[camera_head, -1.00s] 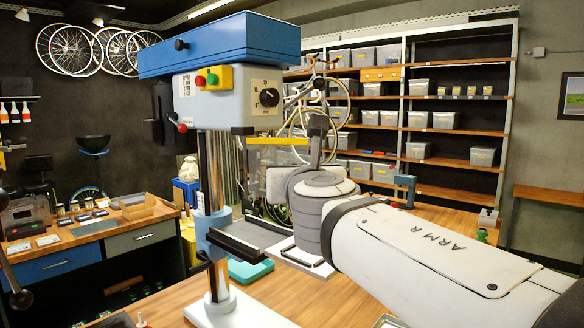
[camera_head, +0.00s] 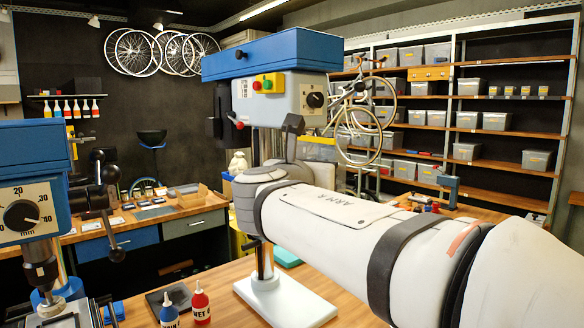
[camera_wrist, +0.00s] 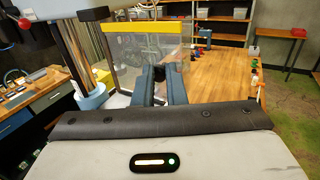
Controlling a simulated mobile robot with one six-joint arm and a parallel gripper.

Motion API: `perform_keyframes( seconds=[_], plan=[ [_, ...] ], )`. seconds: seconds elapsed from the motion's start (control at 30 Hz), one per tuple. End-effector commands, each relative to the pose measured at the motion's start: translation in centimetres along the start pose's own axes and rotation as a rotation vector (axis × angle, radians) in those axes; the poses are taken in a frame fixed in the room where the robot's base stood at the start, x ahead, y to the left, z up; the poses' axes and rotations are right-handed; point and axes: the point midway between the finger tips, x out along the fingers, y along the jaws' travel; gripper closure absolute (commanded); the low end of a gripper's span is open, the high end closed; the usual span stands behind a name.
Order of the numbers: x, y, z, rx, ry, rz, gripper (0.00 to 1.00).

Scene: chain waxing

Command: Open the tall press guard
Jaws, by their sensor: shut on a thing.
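The tall press (camera_head: 265,60) has a blue top, a grey head with red and green buttons, and a steel column on a white base. Its guard is a clear panel with a yellow top edge (camera_wrist: 148,27); in the head view a little of the guard (camera_head: 318,148) shows behind my arm. In the wrist view my gripper (camera_wrist: 166,72) is at the lower middle of the panel. Its two blue-grey fingers are shut on the guard, though the exact contact is hard to see. In the head view my arm hides the gripper.
A second, shorter blue press (camera_head: 35,190) stands at the left front. Blue and red bottles (camera_head: 201,305) stand on the wooden bench near it. Shelves with grey bins (camera_head: 466,152) line the back wall. The bench right of the guard (camera_wrist: 225,72) is mostly clear.

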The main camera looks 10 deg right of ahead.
Motion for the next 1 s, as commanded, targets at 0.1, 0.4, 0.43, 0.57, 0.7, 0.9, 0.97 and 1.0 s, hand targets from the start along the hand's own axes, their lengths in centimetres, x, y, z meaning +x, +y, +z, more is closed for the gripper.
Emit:
perform_keyframes(
  seconds=[0.1, 0.4, 0.43, 0.57, 0.7, 0.9, 0.97, 1.0],
  plan=[
    [-0.6, 1.9, 0.1, -0.003, -0.001, 0.041, 1.00],
    [-1.4, 3.2, 0.1, -0.003, -0.002, 0.055, 1.00],
    [-1.4, 3.3, 0.1, -0.003, -0.002, 0.055, 1.00],
    [-1.2, 3.5, 0.0, -0.004, 0.000, 0.051, 1.00],
    [-0.8, 3.5, -0.1, -0.005, 0.002, 0.045, 1.00],
    [-0.4, 3.6, -0.3, -0.006, 0.004, 0.042, 1.00],
    [-0.2, 3.7, -0.3, -0.006, 0.005, 0.041, 1.00],
    [-0.2, 3.7, -0.4, -0.006, 0.006, 0.041, 1.00]
  ],
)
